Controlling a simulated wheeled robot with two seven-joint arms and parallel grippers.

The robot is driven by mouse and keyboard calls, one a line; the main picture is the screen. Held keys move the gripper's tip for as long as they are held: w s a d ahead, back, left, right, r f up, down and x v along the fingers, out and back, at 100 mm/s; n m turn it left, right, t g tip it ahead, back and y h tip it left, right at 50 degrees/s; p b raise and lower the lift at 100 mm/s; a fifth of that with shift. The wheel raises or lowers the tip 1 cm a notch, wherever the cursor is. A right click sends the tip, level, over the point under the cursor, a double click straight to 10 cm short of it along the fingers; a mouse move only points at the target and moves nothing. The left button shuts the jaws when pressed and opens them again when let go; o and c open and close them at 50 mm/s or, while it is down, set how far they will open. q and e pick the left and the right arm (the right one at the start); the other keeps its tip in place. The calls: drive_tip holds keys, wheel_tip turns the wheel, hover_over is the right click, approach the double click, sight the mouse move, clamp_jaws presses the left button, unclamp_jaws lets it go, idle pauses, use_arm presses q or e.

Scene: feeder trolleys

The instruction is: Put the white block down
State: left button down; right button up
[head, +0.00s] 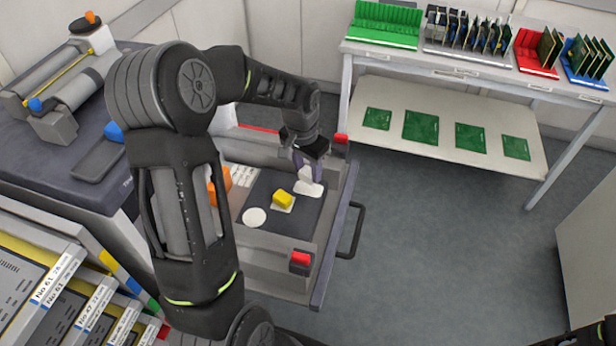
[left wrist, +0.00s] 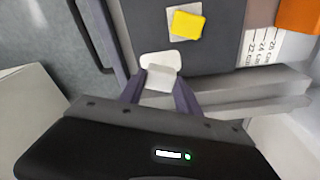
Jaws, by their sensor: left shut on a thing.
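The white block (left wrist: 160,77) is between the fingers of my left gripper (left wrist: 158,92), which is shut on it. A bare white round patch (head: 254,217) lies nearer.
An orange block (head: 219,184) stands left of the mat, partly behind my arm. The drawer has red corner pieces (head: 300,259) and a dark handle (head: 352,231). A bench with green boards (head: 420,127) stands back right. The floor between is clear.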

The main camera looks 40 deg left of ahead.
sight(307, 173)
use_arm(q)
drive_tip(key=shift+f+p, duration=0.3)
drive_tip(key=shift+f, duration=1.6)
drive_tip(key=shift+f, duration=0.1)
drive_tip(key=c, duration=0.9)
unclamp_jaws()
drive_tip(key=shift+o, duration=0.2)
wheel_tip(307, 173, up, 12)
drive_tip(key=s+b, duration=0.1)
drive_tip(key=shift+s, duration=0.25)
